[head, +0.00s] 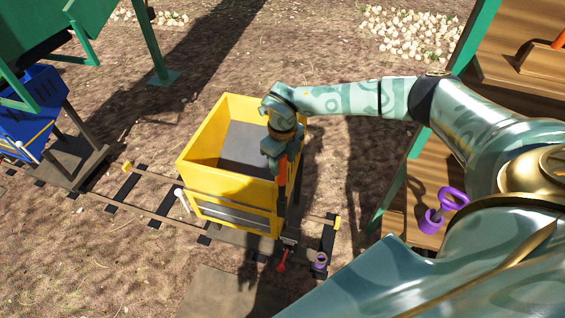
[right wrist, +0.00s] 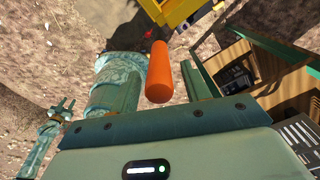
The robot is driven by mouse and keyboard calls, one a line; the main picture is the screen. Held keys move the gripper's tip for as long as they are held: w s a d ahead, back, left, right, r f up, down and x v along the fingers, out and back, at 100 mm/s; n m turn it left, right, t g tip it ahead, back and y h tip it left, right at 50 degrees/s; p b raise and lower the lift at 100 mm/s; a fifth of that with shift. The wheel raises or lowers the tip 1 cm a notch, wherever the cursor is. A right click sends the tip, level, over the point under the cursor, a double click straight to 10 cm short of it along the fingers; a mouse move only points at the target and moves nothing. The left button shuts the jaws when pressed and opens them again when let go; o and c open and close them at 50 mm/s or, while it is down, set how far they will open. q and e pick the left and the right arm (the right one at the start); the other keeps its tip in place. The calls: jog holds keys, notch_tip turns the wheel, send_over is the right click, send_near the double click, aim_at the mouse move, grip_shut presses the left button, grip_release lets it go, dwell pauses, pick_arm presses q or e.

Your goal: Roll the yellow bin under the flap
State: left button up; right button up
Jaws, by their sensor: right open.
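The yellow bin (head: 203,143) stands upright on the rails in the middle of the head view. It is open-topped, looks empty, and has a white-knobbed lever (head: 180,195) on its left. My right gripper (head: 279,160) points down at the bin's right side. In the right wrist view, its open fingers (right wrist: 160,80) stand on either side of an orange handle (right wrist: 159,75); I cannot tell whether they touch it. The handle's upright (head: 282,178) also shows in the head view. A small teal arm end, perhaps my left gripper (right wrist: 62,110), shows at left in the wrist view. I cannot make out the flap.
The rails (head: 150,209) run left to a blue bin (head: 38,110) under a green hopper (head: 60,25). A yellow block (head: 336,221) sits at the rails' right end, near a red lever (head: 282,262). A wooden bench (head: 420,175) with a purple-ringed thing (head: 452,199) stands at right.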

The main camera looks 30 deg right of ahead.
jog(key=shift+w+f, duration=0.2)
jog(key=shift+f, duration=0.3)
jog(key=shift+s, duration=0.1)
jog(key=c, duration=0.8)
grip_shut()
pick_arm(q)
jog(key=shift+s+f, duration=0.1)
jog(key=shift+s, duration=0.75)
pick_arm(e)
jog(key=shift+a+r, duration=0.1)
